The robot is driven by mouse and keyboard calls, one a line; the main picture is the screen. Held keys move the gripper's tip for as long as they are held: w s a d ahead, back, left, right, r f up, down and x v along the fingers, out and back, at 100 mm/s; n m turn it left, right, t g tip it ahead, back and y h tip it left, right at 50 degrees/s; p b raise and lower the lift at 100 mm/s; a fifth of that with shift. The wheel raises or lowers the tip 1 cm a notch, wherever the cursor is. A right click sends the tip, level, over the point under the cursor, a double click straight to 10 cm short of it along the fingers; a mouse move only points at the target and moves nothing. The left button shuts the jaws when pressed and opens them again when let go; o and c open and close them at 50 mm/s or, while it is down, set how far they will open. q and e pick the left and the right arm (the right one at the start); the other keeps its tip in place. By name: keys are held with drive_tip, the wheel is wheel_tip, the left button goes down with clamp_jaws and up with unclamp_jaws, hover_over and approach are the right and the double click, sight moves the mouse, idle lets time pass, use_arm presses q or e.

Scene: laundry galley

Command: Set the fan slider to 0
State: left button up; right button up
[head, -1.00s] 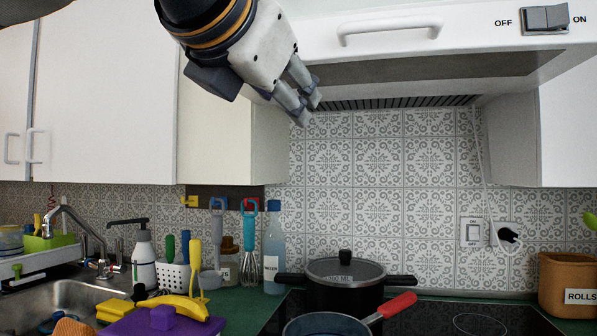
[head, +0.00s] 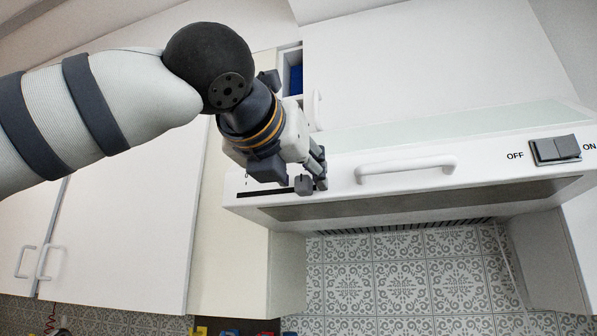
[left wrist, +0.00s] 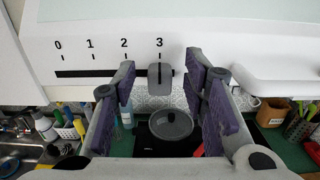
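The fan slider knob (head: 304,184) is a small grey block on a dark horizontal slot at the left of the white range hood's front. In the left wrist view the knob (left wrist: 160,76) stands at the mark 3, the right end of the scale printed 0 to 3. My left gripper (head: 317,168) is at the hood front by the knob. In the left wrist view its purple-padded fingers (left wrist: 163,80) are spread, one on each side of the knob, with gaps visible. The slot (left wrist: 95,73) runs clear to the left towards 0. My right gripper is not in view.
A white handle bar (head: 405,170) sits on the hood to the right of the knob. An OFF/ON rocker switch (head: 555,150) is farther right. White cabinets (head: 130,230) stand at left. Below is a lidded pot (left wrist: 170,126) on the cooktop.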

sight(242, 189)
use_arm(q)
clamp_jaws()
drive_tip(key=w+a, duration=0.1)
drive_tip(key=a, duration=0.2)
drive_tip(key=w+a, duration=0.1)
drive_tip(key=a, duration=0.3)
drive_tip(key=w+a, duration=0.1)
drive_tip(key=a, duration=0.2)
drive_tip(key=shift+w+a, duration=0.15)
drive_tip(key=shift+w, duration=0.05)
unclamp_jaws()
drive_tip(key=shift+a, duration=0.1)
drive_tip(key=shift+s, duration=0.15)
drive_tip(key=v, duration=1.1)
drive_tip(key=shift+s+a, duration=0.2)
drive_tip(key=shift+s, duration=0.1)
